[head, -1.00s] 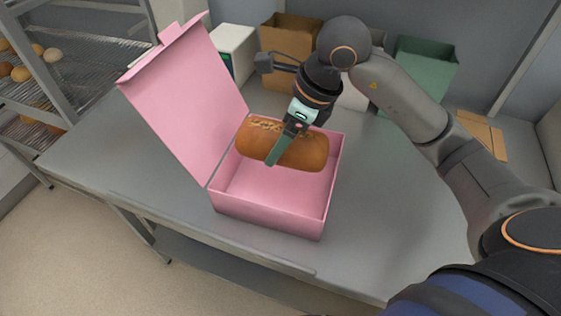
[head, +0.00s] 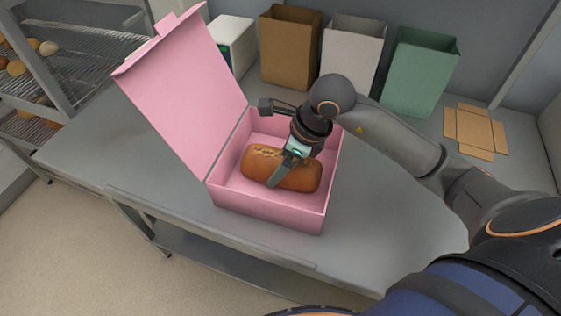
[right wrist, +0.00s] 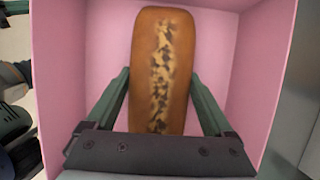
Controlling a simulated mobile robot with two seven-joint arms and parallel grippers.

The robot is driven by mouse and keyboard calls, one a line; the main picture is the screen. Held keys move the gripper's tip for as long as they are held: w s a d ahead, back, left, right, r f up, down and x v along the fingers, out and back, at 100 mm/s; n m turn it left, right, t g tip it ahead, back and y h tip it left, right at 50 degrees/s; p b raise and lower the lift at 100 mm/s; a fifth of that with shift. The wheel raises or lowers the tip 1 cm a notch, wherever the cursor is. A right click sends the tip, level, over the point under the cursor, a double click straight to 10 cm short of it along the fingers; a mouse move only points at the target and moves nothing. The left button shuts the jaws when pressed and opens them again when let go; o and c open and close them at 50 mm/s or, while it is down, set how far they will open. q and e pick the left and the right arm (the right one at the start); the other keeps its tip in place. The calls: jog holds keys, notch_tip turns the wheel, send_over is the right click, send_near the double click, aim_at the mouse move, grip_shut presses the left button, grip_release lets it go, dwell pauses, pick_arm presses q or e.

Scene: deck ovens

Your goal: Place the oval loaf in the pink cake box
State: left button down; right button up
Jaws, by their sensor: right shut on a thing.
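The oval loaf (head: 258,164) is golden brown with a pale scored top and lies inside the open pink cake box (head: 268,211). My right gripper (head: 276,178) reaches down into the box and is shut across the loaf's middle. In the right wrist view the loaf (right wrist: 160,65) stands between the two green fingers of the gripper (right wrist: 160,98), with the pink box walls (right wrist: 243,75) around it. Whether the loaf touches the box floor is hard to tell. The box lid stands open at the left.
Behind the box on the grey table (head: 360,215) stand a brown bag (head: 289,50), a white bag (head: 352,52), a green bag (head: 418,75) and a white device (head: 230,45). Flat cardboard (head: 474,130) lies at the right. A bread rack (head: 50,75) is at the left.

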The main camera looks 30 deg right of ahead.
jog(key=shift+f, duration=0.1)
jog(key=o, duration=1.3)
jog(key=v, duration=1.2)
